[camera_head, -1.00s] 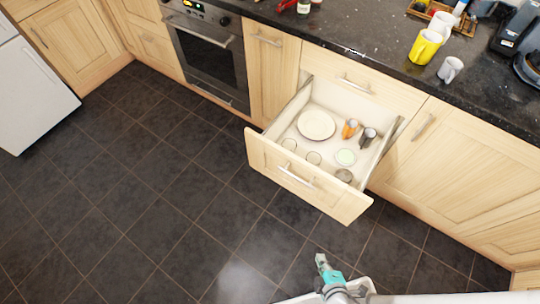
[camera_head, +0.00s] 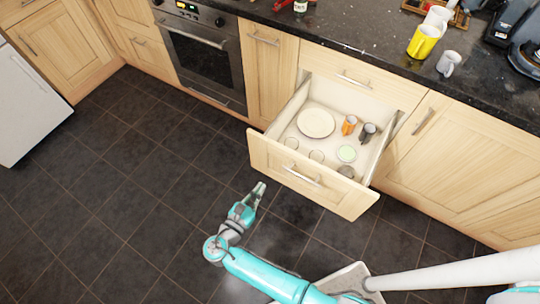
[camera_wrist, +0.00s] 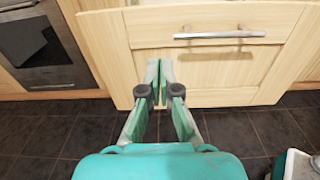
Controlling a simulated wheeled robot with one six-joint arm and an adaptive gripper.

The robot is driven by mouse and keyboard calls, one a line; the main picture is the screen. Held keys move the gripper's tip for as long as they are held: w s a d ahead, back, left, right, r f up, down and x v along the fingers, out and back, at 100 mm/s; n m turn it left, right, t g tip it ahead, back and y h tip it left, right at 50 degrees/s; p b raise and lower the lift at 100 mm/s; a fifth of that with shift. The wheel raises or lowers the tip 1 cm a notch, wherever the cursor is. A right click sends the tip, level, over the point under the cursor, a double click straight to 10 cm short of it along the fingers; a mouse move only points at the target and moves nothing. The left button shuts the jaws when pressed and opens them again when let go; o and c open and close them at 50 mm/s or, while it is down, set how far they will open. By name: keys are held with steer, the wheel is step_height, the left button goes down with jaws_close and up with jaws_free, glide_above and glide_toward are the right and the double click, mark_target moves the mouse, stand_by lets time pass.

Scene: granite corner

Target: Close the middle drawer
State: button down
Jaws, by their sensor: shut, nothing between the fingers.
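The middle drawer (camera_head: 262,158) is pulled far out of the wooden cabinet. Its front has a metal bar handle (camera_head: 300,176). Inside are a white plate (camera_head: 316,123), an orange mug (camera_head: 349,125), a dark mug (camera_head: 367,133) and several small glasses or bowls. My gripper (camera_head: 259,188) is shut and empty, in front of and below the left part of the drawer front. In the wrist view, my gripper (camera_wrist: 160,66) points at the drawer front (camera_wrist: 260,60), left of the handle (camera_wrist: 219,35). I cannot tell whether the fingertips touch the front.
A closed drawer (camera_head: 365,90) sits above the open one. The oven (camera_head: 202,58) is to the left. The granite counter (camera_head: 390,50) carries a yellow mug (camera_head: 424,41) and a white mug (camera_head: 448,63). The dark tiled floor (camera_head: 120,180) is clear on the left.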

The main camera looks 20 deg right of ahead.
mark_target(280, 151)
steer(key=shift+h, duration=0.4)
steer(key=x, duration=0.4)
steer(key=r+x, duration=0.1)
steer(key=x, duration=0.3)
steer(key=w+a+x, duration=0.1)
steer(key=x, duration=0.4)
steer(key=shift+w+d+r, duration=0.1)
steer(key=shift+w+r, duration=0.05)
steer(key=shift+r, duration=0.05)
